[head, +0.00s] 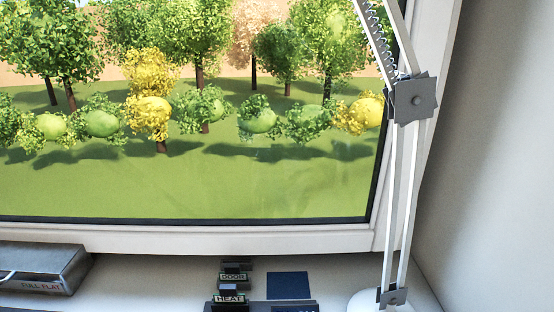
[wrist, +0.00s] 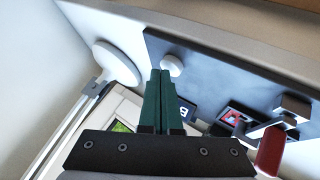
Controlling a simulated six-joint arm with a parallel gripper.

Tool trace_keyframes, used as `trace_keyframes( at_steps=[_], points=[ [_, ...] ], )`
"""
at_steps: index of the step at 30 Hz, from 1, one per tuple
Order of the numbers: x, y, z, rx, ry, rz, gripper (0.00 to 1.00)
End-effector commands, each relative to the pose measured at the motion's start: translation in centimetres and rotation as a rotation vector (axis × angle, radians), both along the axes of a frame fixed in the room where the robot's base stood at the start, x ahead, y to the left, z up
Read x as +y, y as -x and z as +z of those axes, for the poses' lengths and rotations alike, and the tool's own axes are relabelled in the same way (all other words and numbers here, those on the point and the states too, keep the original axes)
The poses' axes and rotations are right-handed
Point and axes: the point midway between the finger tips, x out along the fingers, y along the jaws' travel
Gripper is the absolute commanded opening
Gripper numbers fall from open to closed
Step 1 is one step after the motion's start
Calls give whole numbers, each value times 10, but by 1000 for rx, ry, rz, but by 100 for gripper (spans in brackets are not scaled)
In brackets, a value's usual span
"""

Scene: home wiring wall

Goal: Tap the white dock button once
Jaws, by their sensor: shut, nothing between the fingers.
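A small white round button (wrist: 172,64) sits on a dark grey panel (wrist: 215,68) in the wrist view; it looks like the white dock button, though no label on it can be read. My gripper (wrist: 160,72) is shut and empty, its two green fingers side by side. The fingertips are right beside the button in the picture and cover part of its edge. I cannot tell whether they touch it. In the head view neither my gripper nor the white button shows.
A desk lamp stands close by, its white base (wrist: 118,62) next to the panel; its arm (head: 400,190) rises in the head view. A red-ended lever (wrist: 271,150) and dark blocks stand on the panel. A grey box (head: 40,268) lies left, with DOOR (head: 233,277) and HEAT (head: 230,299) labels nearby.

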Motion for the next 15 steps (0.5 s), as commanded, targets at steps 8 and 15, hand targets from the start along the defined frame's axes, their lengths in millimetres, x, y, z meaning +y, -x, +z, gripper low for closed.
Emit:
trace_keyframes(
  at_steps=[8,15],
  points=[
    [0,0,14,0,-1,0,0],
    [0,0,14,0,-1,0,0]
  ],
)
